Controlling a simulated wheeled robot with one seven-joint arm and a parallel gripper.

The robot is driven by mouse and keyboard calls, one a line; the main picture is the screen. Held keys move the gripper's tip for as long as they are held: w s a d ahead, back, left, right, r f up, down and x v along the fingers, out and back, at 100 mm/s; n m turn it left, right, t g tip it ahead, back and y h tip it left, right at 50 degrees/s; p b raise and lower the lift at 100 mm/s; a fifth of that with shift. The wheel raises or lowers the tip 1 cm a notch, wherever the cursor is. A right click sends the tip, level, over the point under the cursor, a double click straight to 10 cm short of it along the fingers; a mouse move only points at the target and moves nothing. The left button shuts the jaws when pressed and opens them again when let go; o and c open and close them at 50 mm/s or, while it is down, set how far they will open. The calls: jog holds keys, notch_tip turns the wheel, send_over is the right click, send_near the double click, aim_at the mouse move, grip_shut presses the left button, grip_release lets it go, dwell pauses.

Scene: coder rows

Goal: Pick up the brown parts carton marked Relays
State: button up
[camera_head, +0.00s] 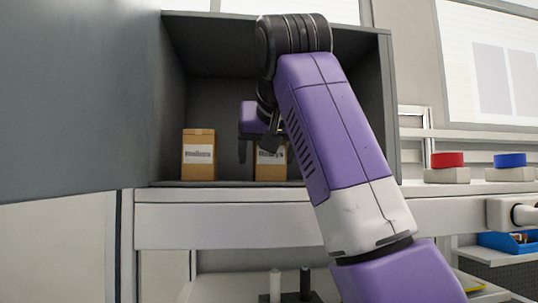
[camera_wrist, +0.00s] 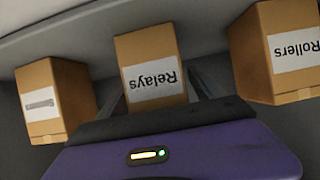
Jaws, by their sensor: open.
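The brown Relays carton (camera_wrist: 150,48) is in the middle of the wrist view, its label upside down. In the head view the carton (camera_head: 270,174) stands upright on the cabinet floor, partly hidden by my gripper (camera_head: 257,150). My gripper's fingers point into the cabinet at the carton's upper part. In the wrist view my gripper (camera_wrist: 160,88) is open, with one finger on each side of the carton's near end. I cannot tell whether either finger touches it, or how deep the carton sits between them.
A Rollers carton (camera_wrist: 285,52) stands to one side, also seen in the head view (camera_head: 199,168). Another carton (camera_wrist: 58,100), its label unreadable, stands on the other side. The grey cabinet (camera_head: 393,110) encloses them. Red (camera_head: 447,160) and blue (camera_head: 510,160) blocks stand outside, right.

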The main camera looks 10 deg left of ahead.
jog(key=c, duration=1.6)
jog(key=shift+r, duration=0.1)
